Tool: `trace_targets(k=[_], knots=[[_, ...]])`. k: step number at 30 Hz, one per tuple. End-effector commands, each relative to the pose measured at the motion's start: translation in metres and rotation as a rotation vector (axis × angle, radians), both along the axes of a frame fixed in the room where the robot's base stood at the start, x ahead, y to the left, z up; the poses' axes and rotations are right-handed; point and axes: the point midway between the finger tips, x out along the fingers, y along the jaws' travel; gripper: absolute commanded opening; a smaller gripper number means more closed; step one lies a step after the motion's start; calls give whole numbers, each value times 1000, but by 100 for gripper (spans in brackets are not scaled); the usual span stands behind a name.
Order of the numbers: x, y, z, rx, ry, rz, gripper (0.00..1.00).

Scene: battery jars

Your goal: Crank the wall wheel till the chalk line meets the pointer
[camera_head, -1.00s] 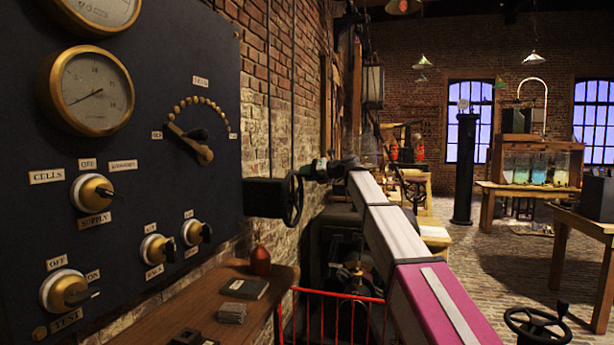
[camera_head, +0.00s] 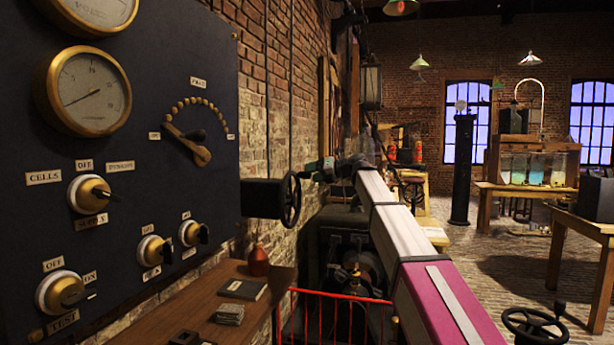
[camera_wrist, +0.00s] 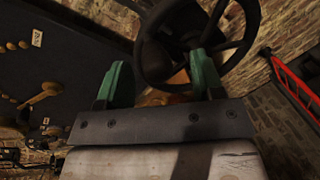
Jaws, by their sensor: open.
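The dark wall wheel (camera_head: 291,200) stands on the side of a black box (camera_head: 258,198) on the brick wall, seen nearly edge-on in the head view. In the wrist view the wheel (camera_wrist: 196,42) fills the upper middle, its rim and spokes close to my gripper. My gripper (camera_head: 318,169) is at the wheel's upper right in the head view. Its two green fingers stand wide apart in the wrist view (camera_wrist: 160,78), with part of the wheel's rim beyond and between them; I cannot tell whether they touch it. I cannot make out a chalk line or pointer.
A dark panel (camera_head: 150,185) with gauges and knobs covers the left wall. A wooden shelf (camera_head: 190,305) below it holds small items. A red railing (camera_head: 335,300) stands below my arm. Another handwheel (camera_head: 535,325) is at lower right. The floor (camera_head: 500,255) at right is open.

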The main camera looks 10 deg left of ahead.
Motion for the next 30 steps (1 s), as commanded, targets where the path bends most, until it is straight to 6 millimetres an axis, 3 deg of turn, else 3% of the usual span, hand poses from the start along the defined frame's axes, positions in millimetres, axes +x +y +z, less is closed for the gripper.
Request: trace_targets(k=[6, 12, 23, 24, 29, 30], knots=[[-10, -41, 7, 2, 0, -3, 61], [-14, -63, 12, 1, 0, -2, 61], [-15, -68, 13, 2, 0, -1, 61], [-15, -68, 13, 2, 0, -1, 58], [-15, -68, 5, -33, -19, -14, 6], [-15, -68, 0, -58, -33, -25, 0]])
